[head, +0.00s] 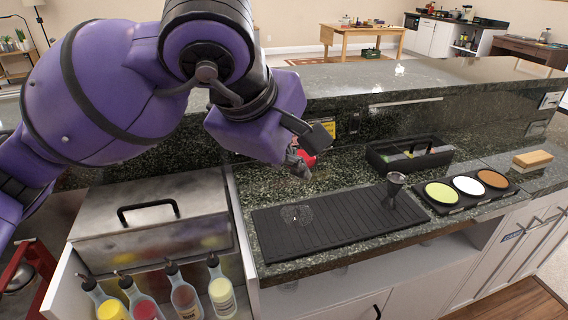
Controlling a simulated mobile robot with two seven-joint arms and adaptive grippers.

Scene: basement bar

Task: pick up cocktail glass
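A clear, see-through glass (297,215), faint and hard to outline, shows on the left part of the black ribbed bar mat (340,228). It looks like the cocktail glass. My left gripper (308,152) is above and behind the glass in the picture, apart from it. Its two fingers look spread, with nothing seen between them except a red object (307,159) partly hidden behind them. My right gripper is not in view.
A dark metal jigger (395,187) stands on the mat's right part. Right of it is a black tray (466,205) with three coloured rimming dishes. A black caddy (408,168) stands behind. A steel lidded box (150,222) and several bottles (221,290) are at left. The raised counter (440,78) runs behind.

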